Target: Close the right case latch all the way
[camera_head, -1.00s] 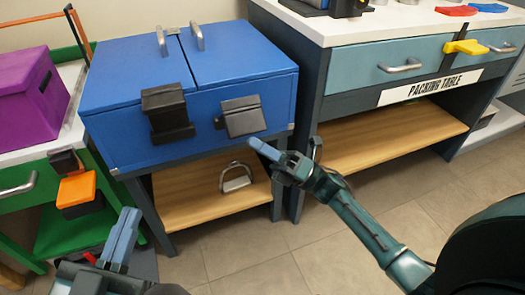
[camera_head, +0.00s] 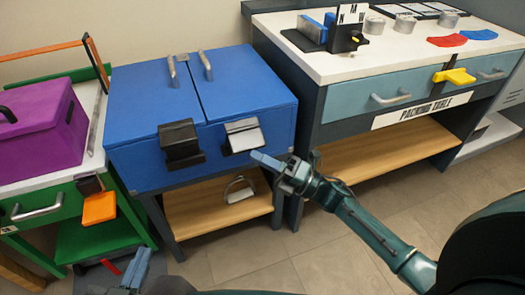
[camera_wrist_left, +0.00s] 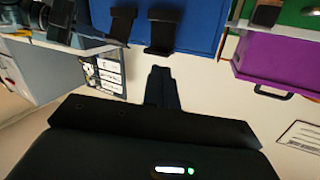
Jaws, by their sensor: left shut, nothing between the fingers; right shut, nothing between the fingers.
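The blue case (camera_head: 205,165) has two latches on its front. The right case latch (camera_head: 243,136) has a dark top and a pale flap that looks tilted out from the front. The left latch (camera_head: 181,145) is dark, with its flap also standing out. My right gripper (camera_head: 268,160) is shut and empty, its tips just below and right of the right latch's lower edge; I cannot tell whether they touch. My left gripper (camera_head: 135,268) is shut and empty, low in front of the green cart; its fingers show in the left wrist view (camera_wrist_left: 160,85), with both latches above.
The case stands on a table with a wooden shelf holding a metal stirrup (camera_head: 240,190). The packing table (camera_head: 340,98) is to the right. A purple box (camera_head: 40,130) sits on the green cart (camera_head: 75,212) at left. Open floor lies in front.

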